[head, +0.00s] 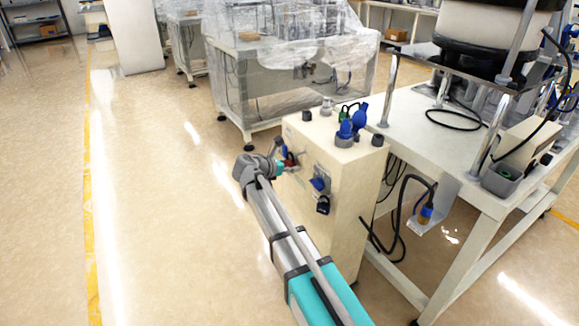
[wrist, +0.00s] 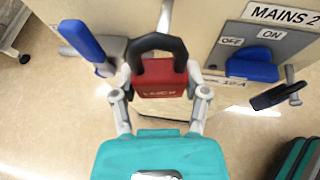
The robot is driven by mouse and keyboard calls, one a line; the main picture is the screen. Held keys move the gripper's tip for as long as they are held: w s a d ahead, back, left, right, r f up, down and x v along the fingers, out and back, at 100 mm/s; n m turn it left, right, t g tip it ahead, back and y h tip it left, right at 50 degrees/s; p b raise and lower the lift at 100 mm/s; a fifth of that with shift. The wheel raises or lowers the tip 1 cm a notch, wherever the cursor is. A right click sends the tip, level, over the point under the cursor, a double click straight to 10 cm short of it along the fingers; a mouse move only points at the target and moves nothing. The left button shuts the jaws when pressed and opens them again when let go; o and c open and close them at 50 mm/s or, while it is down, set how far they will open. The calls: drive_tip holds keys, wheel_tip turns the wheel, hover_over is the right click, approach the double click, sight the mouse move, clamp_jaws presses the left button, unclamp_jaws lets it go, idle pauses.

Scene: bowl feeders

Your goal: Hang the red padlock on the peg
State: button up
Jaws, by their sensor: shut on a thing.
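The red padlock (wrist: 160,82) is upright between my gripper's (wrist: 163,93) two fingers in the wrist view, its black shackle (wrist: 157,41) pointing up and away. In the head view, it is a small red patch (head: 290,161) at my gripper (head: 283,164), beside the cream cabinet's left face. A pale rod (wrist: 165,18), seemingly the peg, stands out beyond the shackle. I cannot tell whether the shackle is around the rod or only in front of it. My gripper is shut on the padlock's body.
A black padlock (wrist: 273,95) hangs at the right, below the MAINS 2 plate (wrist: 281,15) and its blue handle (wrist: 251,66). A blue lever (wrist: 83,42) sticks out at the left. The cream cabinet (head: 345,225) adjoins a white table (head: 425,125). The floor at left is clear.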

drive_tip(key=shift+w+d, duration=0.45)
drive_tip(key=shift+d, duration=0.2)
drive_tip(key=shift+w+d, duration=0.4)
drive_tip(key=shift+d, duration=0.2)
idle(1.2)
drive_tip(key=shift+f+b, duration=0.3)
idle(0.9)
drive_tip(key=o, duration=1.4)
drive_tip(key=shift+c, duration=0.2)
drive_tip(key=shift+p+v, duration=1.35)
drive_tip(key=shift+v, duration=2.15)
